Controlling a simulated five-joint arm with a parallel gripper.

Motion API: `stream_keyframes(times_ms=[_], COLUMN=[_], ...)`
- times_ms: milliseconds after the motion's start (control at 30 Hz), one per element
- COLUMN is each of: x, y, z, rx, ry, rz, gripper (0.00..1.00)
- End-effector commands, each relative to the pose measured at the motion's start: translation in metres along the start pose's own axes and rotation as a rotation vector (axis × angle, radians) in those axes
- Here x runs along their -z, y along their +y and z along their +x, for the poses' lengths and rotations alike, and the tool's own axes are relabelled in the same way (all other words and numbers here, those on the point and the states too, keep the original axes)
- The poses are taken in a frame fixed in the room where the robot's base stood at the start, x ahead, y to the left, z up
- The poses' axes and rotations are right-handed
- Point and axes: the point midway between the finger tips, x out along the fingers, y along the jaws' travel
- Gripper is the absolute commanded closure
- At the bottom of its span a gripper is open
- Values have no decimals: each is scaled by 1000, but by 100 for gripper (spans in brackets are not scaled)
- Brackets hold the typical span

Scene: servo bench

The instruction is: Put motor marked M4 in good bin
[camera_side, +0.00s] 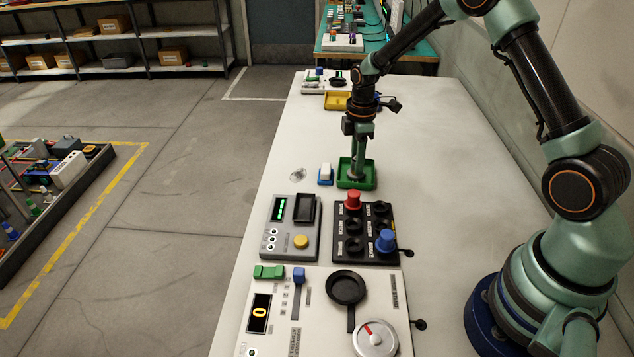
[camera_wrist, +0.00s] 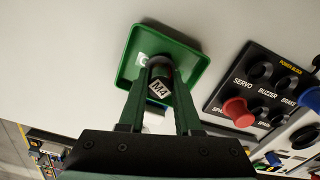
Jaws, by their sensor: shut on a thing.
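The motor marked M4 (camera_wrist: 159,88) is a dark cylinder with a white label, seen in the wrist view between my fingertips. My gripper (camera_wrist: 158,75) is shut on it. In the side view my gripper (camera_side: 356,172) points down into the green bin (camera_side: 371,183), and the motor is hard to make out there. The green bin also shows in the wrist view (camera_wrist: 195,60), with a white letter partly hidden by a finger. The motor is over or inside this bin; I cannot tell whether it touches the floor of it.
A blue holder with a white block (camera_side: 325,174) stands close left of the bin. In front are a grey tester (camera_side: 289,228), a black power block (camera_side: 366,234) with red and blue knobs, and a white panel (camera_side: 320,310). A yellow tray (camera_side: 337,101) lies farther back. The table's right side is clear.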

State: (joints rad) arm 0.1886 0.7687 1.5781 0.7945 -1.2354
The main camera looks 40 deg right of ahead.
Motion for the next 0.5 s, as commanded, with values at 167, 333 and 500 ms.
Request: stream_keyframes(times_ms=[167, 333, 500], x=[0, 0, 0], y=[0, 0, 0], z=[0, 0, 0], rx=[-1, -1, -1], ry=[0, 0, 0], rz=[0, 0, 0], gripper=[100, 100, 33])
